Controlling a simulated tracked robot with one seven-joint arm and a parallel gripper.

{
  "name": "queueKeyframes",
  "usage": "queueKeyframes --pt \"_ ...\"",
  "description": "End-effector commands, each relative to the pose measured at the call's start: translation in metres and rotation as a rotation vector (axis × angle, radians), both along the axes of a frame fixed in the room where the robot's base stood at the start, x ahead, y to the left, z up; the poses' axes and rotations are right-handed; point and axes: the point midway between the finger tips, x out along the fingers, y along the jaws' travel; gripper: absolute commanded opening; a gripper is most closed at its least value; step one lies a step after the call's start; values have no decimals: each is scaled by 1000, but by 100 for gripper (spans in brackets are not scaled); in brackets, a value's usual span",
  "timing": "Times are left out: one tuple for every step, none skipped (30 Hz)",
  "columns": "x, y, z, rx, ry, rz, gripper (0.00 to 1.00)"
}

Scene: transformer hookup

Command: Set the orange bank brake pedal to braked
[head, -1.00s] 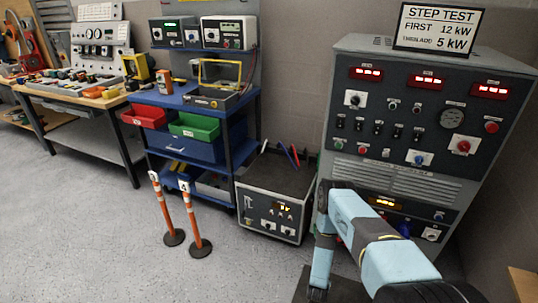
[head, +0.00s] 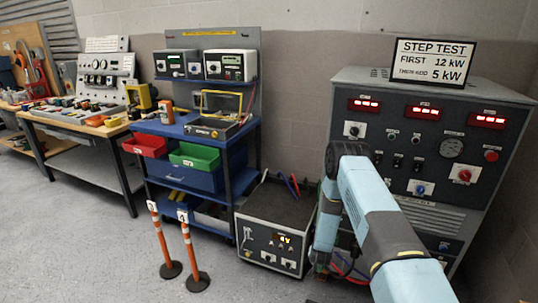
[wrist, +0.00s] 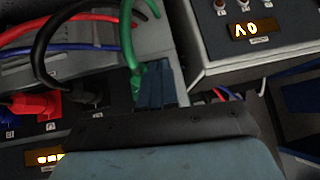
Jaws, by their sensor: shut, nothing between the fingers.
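I cannot make out the orange bank brake pedal in either view. The load bank box (head: 270,235), a grey-black unit with an amber display, stands on the floor left of my arm. My gripper (wrist: 155,88) shows in the wrist view as dark blue-grey fingers, shut and empty. They are close beside a green cable (wrist: 127,45), and I cannot tell whether they touch it. In the head view my arm reaches down between the box and the large cabinet, and the gripper's tip is hard to make out.
The large grey control cabinet (head: 455,210) stands on the right with red displays. Red (wrist: 35,103), black and blue cables run near its sockets. Two orange-white posts (head: 163,240) stand on the floor at left. A blue cart (head: 205,185) stands behind them. Floor at front left is clear.

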Motion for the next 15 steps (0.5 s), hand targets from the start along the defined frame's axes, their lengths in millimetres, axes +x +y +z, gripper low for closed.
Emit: queueKeyframes --pt "9 1 22 5 -3 7 0" --pt "13 2 32 8 -1 12 0" --pt "19 4 47 12 1 18 0" --pt "22 4 58 16 3 23 0" --pt "25 5 69 18 4 27 0" --pt "29 6 84 22 7 33 0" --pt "32 7 95 25 10 38 0" --pt "34 8 106 27 10 43 0" --pt "37 9 121 31 14 49 0" --pt "39 9 132 33 15 54 0" --pt "40 10 143 35 17 59 0" --pt "42 11 158 38 19 65 0" --pt "43 12 169 40 22 70 0" --pt "44 12 179 42 24 74 0" --pt "45 13 194 45 25 80 0"
